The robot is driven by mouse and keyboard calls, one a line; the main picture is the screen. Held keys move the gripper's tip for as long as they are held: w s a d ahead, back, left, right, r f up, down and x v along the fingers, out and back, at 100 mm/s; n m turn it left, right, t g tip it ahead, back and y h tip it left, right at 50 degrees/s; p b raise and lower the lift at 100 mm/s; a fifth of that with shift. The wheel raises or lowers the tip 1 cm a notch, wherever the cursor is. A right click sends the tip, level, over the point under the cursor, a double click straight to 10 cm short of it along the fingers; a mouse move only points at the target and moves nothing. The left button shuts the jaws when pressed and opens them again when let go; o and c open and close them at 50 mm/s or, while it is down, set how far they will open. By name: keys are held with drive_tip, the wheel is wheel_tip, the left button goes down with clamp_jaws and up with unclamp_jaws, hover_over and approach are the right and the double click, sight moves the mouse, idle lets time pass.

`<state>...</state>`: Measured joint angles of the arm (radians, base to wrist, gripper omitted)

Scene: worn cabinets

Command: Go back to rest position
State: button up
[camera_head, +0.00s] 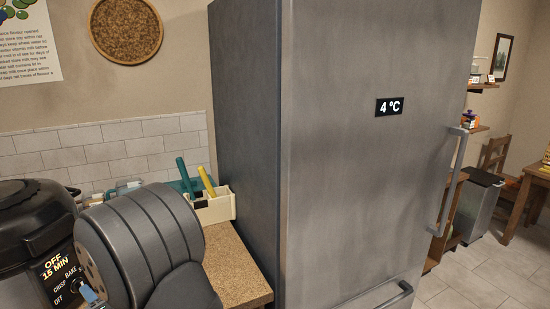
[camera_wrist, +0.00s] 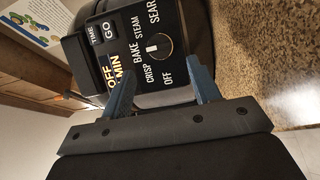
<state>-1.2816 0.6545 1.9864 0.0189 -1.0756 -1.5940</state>
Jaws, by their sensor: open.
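My gripper (camera_wrist: 161,77) has two blue fingers spread apart with nothing between them. In the wrist view they stand at either side below the round black dial (camera_wrist: 160,47) of a cooker, apart from each other; whether a tip touches the panel I cannot tell. In the head view my dark grey arm covers much of the lower left, and a bit of blue finger (camera_head: 88,293) shows by the panel. The black cooker (camera_head: 32,205) has a display (camera_head: 55,264) reading "OFF 15 MIN".
A tall grey fridge (camera_head: 345,170) marked "4 °C" stands right of the speckled counter (camera_head: 238,262). A cream holder (camera_head: 215,207) with green and yellow handles sits at the counter's back. A bin (camera_head: 478,205) and chair stand far right. Open floor lies right of the fridge.

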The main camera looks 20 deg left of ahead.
sight(82, 285)
drive_tip(key=v, duration=1.3)
drive_tip(key=x, duration=1.8)
drive_tip(key=shift+w+a, duration=0.1)
drive_tip(key=shift+a, duration=0.1)
drive_tip(key=shift+d+r+m+g+h, duration=0.2)
drive_tip(key=shift+r+m+g+h, duration=0.1)
drive_tip(key=shift+m, duration=0.5)
drive_tip(key=shift+w+r+m+g+h, duration=0.15)
drive_tip(key=shift+m+g+h, duration=0.3)
drive_tip(key=shift+m, duration=0.75)
drive_tip(key=shift+r+m+g+h, duration=0.1)
drive_tip(key=shift+m+g+h, duration=0.35)
drive_tip(key=shift+m, duration=0.75)
drive_tip(key=shift+w+r+m+g+h, duration=0.25)
drive_tip(key=shift+m+g, duration=0.35)
drive_tip(key=shift+m, duration=0.6)
drive_tip(key=shift+w+m+g+h, duration=0.1)
drive_tip(key=shift+m+g+h, duration=0.15)
drive_tip(key=shift+m+g, duration=0.75)
drive_tip(key=shift+m, duration=0.6)
